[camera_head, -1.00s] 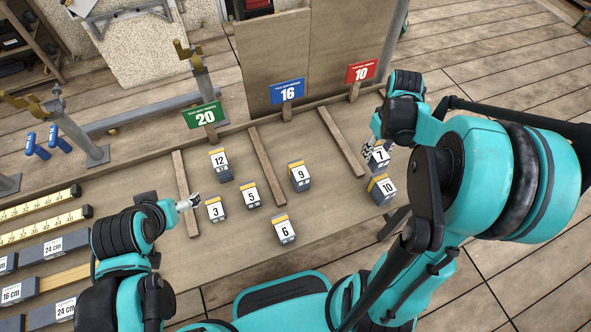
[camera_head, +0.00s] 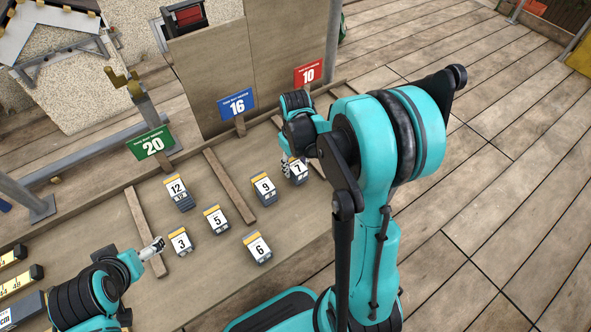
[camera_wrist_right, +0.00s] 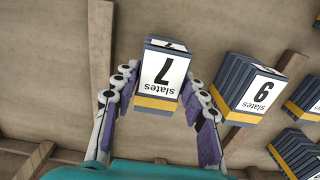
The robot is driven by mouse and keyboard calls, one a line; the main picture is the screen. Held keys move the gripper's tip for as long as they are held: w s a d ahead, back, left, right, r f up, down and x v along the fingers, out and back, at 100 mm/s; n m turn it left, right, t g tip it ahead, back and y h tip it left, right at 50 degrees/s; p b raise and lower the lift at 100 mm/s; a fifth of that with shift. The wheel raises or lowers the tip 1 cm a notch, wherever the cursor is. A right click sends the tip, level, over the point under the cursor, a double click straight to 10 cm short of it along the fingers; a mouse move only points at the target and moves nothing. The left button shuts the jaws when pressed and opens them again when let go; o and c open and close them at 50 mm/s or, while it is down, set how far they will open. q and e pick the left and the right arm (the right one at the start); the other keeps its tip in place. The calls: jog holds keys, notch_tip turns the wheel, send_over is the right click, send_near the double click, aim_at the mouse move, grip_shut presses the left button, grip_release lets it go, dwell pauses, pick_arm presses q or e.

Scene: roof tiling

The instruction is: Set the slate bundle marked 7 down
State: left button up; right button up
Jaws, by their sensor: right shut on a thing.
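The slate bundle marked 7 (camera_head: 298,173) is a grey block with a white label and a yellow band. In the wrist view the bundle (camera_wrist_right: 161,76) sits between the fingers of my right gripper (camera_wrist_right: 160,110), which is shut on it. It is close beside the bundle marked 9 (camera_head: 264,189), with a small gap, in the section by the blue 16 sign (camera_head: 236,104). I cannot tell whether its underside touches the board. My left gripper (camera_head: 153,250) is near the bundle marked 3 (camera_head: 181,243); its opening is too small to tell.
Bundles marked 12 (camera_head: 179,193), 5 (camera_head: 217,220) and 6 (camera_head: 257,247) stand on the board. Wooden battens (camera_head: 230,186) divide it. A green 20 sign (camera_head: 151,143) and a red 10 sign (camera_head: 308,73) stand at the back. My right arm hides the board's right end.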

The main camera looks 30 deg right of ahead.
jog(key=shift+f, duration=0.7)
jog(key=shift+f, duration=0.15)
jog(key=o, duration=1.4)
jog(key=shift+o, duration=0.2)
